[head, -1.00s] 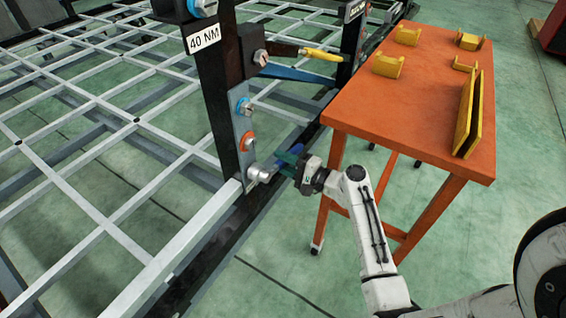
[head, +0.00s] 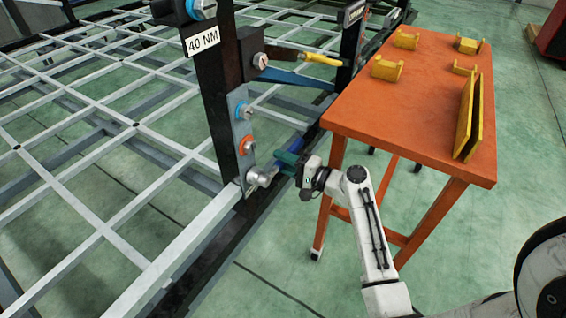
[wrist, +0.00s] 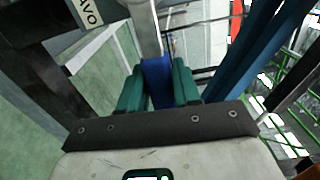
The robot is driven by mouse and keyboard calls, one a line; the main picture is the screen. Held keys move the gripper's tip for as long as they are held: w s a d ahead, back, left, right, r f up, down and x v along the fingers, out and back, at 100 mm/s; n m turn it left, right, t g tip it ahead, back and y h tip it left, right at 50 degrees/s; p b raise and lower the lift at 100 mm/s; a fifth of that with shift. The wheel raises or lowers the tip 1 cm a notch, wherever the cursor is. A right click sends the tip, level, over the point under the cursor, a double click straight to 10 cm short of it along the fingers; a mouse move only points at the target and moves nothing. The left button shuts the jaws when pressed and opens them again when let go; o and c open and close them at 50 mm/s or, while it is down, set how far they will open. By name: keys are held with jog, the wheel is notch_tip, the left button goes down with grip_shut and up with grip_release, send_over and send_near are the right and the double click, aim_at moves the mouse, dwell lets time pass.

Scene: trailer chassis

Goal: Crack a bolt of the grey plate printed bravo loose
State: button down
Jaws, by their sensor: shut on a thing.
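A grey plate (head: 240,128) is fixed to a dark upright post. It carries an upper bolt with a blue ring (head: 244,111) and a middle bolt with an orange ring (head: 247,146). A silver wrench head (head: 262,178) sits at the plate's lower end and hides what is under it. My gripper (head: 290,163), with green fingers, is shut on the wrench's blue handle (head: 291,146). In the wrist view my gripper (wrist: 159,88) has the blue handle (wrist: 157,75) between its fingers. A label ending in "AVO" (wrist: 90,12) shows at the top left there.
A 40 NM label (head: 201,40) is on the post. A yellow-handled tool (head: 320,59) and a blue bar (head: 292,77) are behind it. An orange table (head: 385,110) with yellow holders stands right of my gripper. A light grid frame (head: 120,225) spreads left.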

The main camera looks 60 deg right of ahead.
jog(key=shift+r+n, duration=0.6)
jog(key=shift+n, duration=0.2)
jog(key=shift+r+b, duration=0.15)
jog(key=shift+b, duration=0.2)
jog(key=shift+a+r+n, duration=0.1)
jog(key=shift+r+n, duration=0.45)
jog(key=shift+n, duration=0.35)
jog(key=shift+r+b, duration=0.1)
jog(key=shift+b, duration=0.25)
jog(key=shift+a+r+n+b, duration=0.25)
jog(key=shift+r+n, duration=0.3)
jog(key=shift+n, duration=0.35)
jog(key=shift+d+f+m, duration=0.15)
jog(key=shift+f+m, duration=0.05)
jog(key=shift+m, duration=0.1)
jog(key=s, duration=0.6)
